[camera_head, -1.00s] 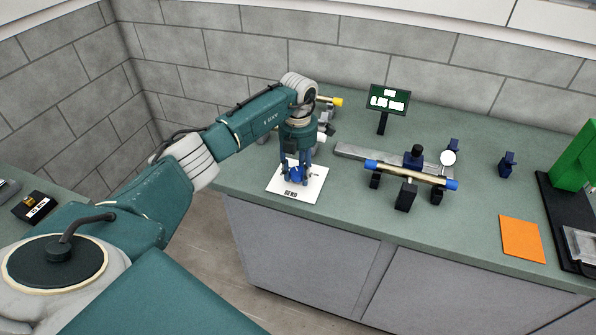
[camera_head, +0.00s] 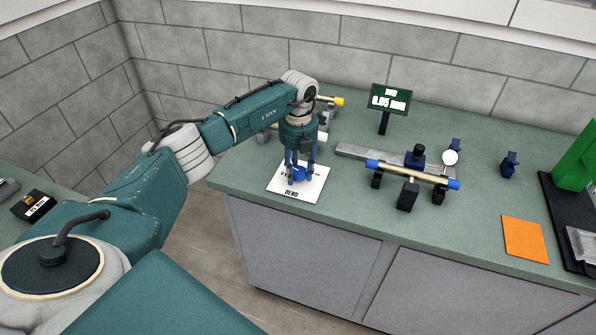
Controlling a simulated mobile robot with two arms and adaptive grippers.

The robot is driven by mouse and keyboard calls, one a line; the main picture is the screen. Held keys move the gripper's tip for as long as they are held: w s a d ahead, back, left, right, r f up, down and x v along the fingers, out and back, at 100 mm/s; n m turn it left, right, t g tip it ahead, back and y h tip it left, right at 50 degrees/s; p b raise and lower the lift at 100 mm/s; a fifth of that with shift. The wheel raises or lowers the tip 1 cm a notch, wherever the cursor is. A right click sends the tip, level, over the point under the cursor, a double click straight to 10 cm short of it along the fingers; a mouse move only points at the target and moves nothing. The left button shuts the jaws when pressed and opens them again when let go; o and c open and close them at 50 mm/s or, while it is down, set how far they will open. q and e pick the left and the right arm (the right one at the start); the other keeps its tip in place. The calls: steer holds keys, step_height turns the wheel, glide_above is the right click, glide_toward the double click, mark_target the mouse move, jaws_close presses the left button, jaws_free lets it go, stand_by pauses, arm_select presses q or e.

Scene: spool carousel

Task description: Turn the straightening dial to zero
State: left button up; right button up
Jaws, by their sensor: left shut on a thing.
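The straightening dial is a blue knob (camera_head: 299,174) on a white plate (camera_head: 310,190) marked "BEND" at the left end of the bench. My left gripper (camera_head: 299,175) points straight down over the plate and is shut on the blue knob. Its fingers hide part of the knob and of the plate's markings, so I cannot read the knob's setting. A small display (camera_head: 390,98) on a post behind shows a white readout on a green screen; its figures are too small to read surely. My right gripper is not in view.
A brass-coloured rod (camera_head: 410,172) with blue ends lies across dark supports, with a round gauge (camera_head: 450,157) behind it. An orange pad (camera_head: 525,240) and a green device (camera_head: 575,165) are to the right. The bench (camera_head: 470,220) is clear between rod and pad.

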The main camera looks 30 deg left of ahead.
mark_target(299, 169)
arm_select(q)
steer(key=shift+w+r+n, duration=0.25)
steer(key=shift+n, duration=0.35)
steer(key=o, duration=1.1)
steer(key=shift+f, duration=0.15)
step_height(299, 169, up, 12)
